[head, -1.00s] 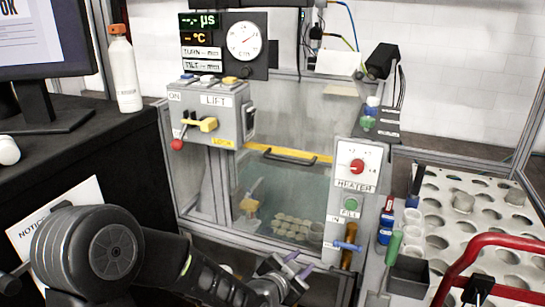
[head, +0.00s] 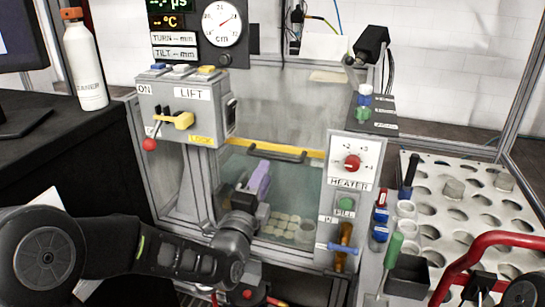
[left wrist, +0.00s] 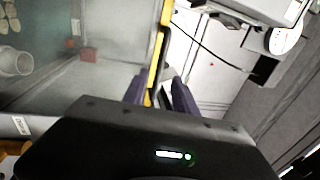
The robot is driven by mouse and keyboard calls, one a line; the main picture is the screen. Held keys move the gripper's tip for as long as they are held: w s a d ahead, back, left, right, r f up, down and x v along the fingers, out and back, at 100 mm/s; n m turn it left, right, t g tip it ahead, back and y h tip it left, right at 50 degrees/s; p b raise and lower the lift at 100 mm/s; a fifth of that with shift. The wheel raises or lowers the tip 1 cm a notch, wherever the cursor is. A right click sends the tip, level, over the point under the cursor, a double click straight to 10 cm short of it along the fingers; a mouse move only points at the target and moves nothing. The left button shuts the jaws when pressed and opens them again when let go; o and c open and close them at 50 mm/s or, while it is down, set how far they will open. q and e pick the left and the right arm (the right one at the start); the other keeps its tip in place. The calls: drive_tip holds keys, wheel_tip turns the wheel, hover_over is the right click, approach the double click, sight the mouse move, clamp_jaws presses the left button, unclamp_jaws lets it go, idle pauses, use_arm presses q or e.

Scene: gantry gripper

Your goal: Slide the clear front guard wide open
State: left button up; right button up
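The clear front guard (head: 300,190) covers the front of the tank, with a yellow strip (head: 312,154) along its top edge and a dark bar handle (head: 276,155). The guard looks down and closed. My left gripper (head: 260,178) is in front of the guard, just below the handle's left part, with purple fingers pointing up at it. In the left wrist view, the two fingers (left wrist: 160,92) are apart, with the yellow strip (left wrist: 154,68) and handle (left wrist: 164,42) beyond and between their tips. I cannot tell whether they touch. My right gripper is not clearly seen.
The LIFT box (head: 185,108), with a red-knobbed lever and yellow latch, projects left of the guard. The HEATER panel (head: 353,160) stands to the right. A perforated rack (head: 455,215) and red curved bar (head: 470,258) are farther right. A bottle (head: 84,65) stands at left.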

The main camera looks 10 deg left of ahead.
sight(273, 157)
use_arm(q)
drive_tip(key=p+x, duration=0.1)
drive_tip(key=x, duration=0.6)
drive_tip(key=shift+w, duration=0.4)
clamp_jaws()
idle(1.1)
